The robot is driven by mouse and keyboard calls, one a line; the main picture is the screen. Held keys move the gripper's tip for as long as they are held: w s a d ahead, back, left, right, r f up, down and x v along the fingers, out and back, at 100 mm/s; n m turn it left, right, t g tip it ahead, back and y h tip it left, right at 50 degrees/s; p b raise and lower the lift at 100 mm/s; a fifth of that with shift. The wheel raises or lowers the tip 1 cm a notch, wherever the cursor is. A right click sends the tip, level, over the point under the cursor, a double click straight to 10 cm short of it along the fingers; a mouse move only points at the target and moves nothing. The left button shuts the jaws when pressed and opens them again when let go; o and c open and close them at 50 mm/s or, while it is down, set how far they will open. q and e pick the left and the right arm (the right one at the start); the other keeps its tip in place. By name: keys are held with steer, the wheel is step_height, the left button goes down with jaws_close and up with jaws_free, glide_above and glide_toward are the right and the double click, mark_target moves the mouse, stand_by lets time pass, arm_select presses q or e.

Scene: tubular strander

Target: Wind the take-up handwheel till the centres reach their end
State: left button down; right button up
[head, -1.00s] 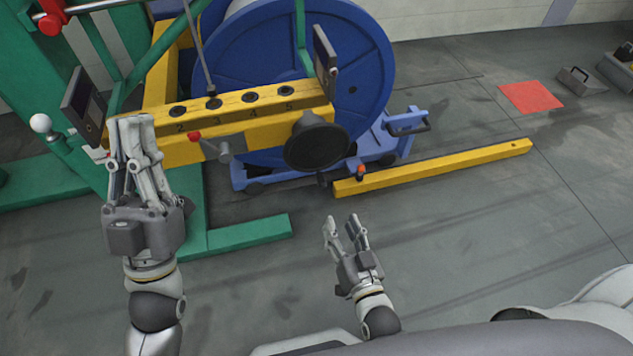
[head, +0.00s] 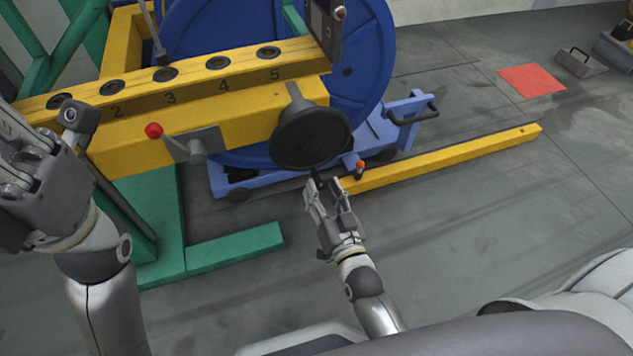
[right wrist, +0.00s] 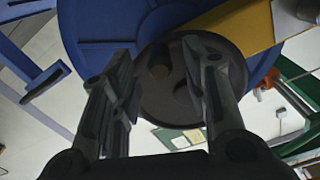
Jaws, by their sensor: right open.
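The take-up handwheel is a black disc (head: 310,138) on the front of the yellow beam, below the number 5. A small dark knob or handle shows under its lower rim. My right gripper (head: 326,195) is open and empty, just below the handwheel, fingers pointing up at it. In the right wrist view the dark handwheel (right wrist: 165,98) lies beyond and between the open fingers (right wrist: 165,65). I cannot tell whether they touch it. My left gripper (head: 35,170) is at the left edge, partly cut off, and its finger opening is unclear. The centres are not clearly seen.
A yellow rail (head: 450,160) lies on the floor at right. The floor in front is free.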

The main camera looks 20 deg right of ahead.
steer(key=shift+w+a+b, duration=0.1)
steer(key=shift+w+b, duration=0.6)
steer(key=shift+w, duration=1.5)
jaws_close()
